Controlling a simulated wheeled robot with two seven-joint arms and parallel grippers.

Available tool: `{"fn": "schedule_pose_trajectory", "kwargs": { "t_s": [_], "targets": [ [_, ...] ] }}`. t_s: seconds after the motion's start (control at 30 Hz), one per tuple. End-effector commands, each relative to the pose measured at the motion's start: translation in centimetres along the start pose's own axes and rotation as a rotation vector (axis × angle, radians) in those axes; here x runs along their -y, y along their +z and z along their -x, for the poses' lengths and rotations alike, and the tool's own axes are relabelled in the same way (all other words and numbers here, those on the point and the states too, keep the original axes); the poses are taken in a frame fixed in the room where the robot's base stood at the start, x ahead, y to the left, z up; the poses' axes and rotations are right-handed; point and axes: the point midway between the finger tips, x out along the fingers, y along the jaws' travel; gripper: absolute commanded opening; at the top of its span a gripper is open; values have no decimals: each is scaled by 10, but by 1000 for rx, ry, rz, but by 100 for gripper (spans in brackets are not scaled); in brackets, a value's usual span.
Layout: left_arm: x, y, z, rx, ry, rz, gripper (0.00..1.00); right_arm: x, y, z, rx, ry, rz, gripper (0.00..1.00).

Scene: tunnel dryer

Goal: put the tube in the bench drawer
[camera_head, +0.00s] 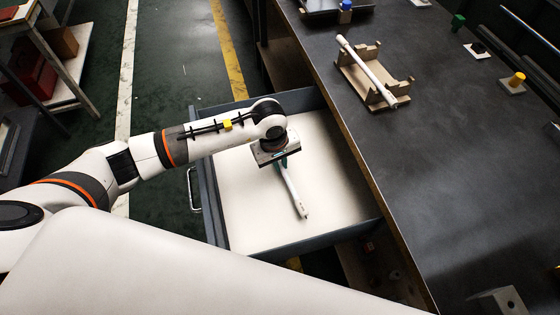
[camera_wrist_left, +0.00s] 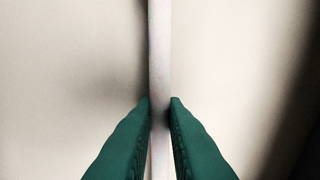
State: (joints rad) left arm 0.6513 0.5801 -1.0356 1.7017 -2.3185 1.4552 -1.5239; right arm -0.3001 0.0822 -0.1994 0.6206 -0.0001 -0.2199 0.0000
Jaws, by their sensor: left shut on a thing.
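The open bench drawer (camera_head: 215,212) has grey walls and a pale, bare floor. A thin white tube (camera_head: 297,197) is over the drawer floor, inside the drawer's outline in the head view. My left gripper (camera_head: 283,163) is above the drawer and shut on this tube. In the left wrist view the tube (camera_wrist_left: 160,50) runs upright between the two green fingers (camera_wrist_left: 160,112), with the pale drawer floor behind it. I cannot tell whether the tube touches the floor. My right gripper is not in view.
The dark bench top (camera_head: 430,170) lies right of the drawer. A wooden rack (camera_head: 365,84) on it holds another white tube (camera_head: 368,70). A shelf cart (camera_head: 65,85) stands at the far left.

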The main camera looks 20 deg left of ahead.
Motion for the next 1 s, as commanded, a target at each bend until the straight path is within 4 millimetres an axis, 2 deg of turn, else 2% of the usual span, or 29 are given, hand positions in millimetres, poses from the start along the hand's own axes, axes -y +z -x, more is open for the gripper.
{"fn": "schedule_pose_trajectory", "kwargs": {
  "t_s": [0.03,0.13,0.17,0.43,0.57,0.67,0.7,1.0],
  "targets": [
    [0,0,1,0,0,0,15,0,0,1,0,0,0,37],
    [0,0,1,0,0,0,32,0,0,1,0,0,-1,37],
    [0,0,1,0,0,0,34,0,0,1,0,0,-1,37],
    [0,0,2,0,0,0,34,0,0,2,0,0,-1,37],
    [1,0,9,0,0,0,34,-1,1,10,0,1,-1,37],
    [3,0,21,-1,0,1,34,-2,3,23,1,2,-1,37],
    [3,2,25,4,-5,-1,34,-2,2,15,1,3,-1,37],
    [3,1,94,4,-4,-2,34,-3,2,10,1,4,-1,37]
  ]
}}
